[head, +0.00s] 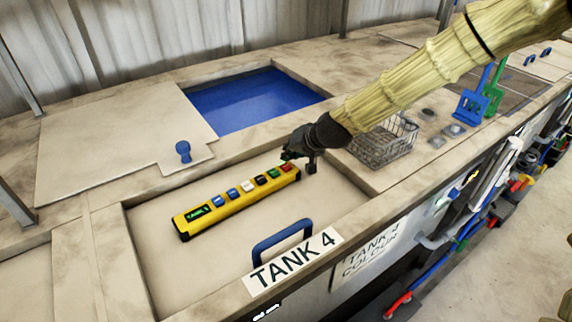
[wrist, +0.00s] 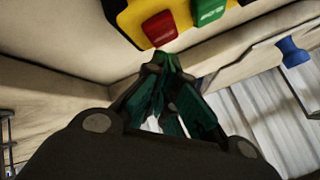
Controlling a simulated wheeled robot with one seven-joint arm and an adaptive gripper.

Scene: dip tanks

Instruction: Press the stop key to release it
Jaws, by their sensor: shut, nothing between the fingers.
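The yellow control box (head: 238,200) lies on the recessed lid of tank 4, with a small green-lit display at its left end and a row of coloured keys. The red key (head: 286,168), which I take for the stop key, is at the right end, next to the green key (head: 274,173). In the wrist view the red key (wrist: 160,28) and green key (wrist: 208,10) show at the top. My gripper (head: 288,156) is shut and empty, its green fingertips (wrist: 168,58) close to the red key. I cannot tell whether they touch it.
A blue lid handle (head: 282,240) stands in front of the box. A wire basket (head: 385,142) stands right of my gripper. Behind are an open tank of blue liquid (head: 255,98) and a lid with a blue knob (head: 183,150).

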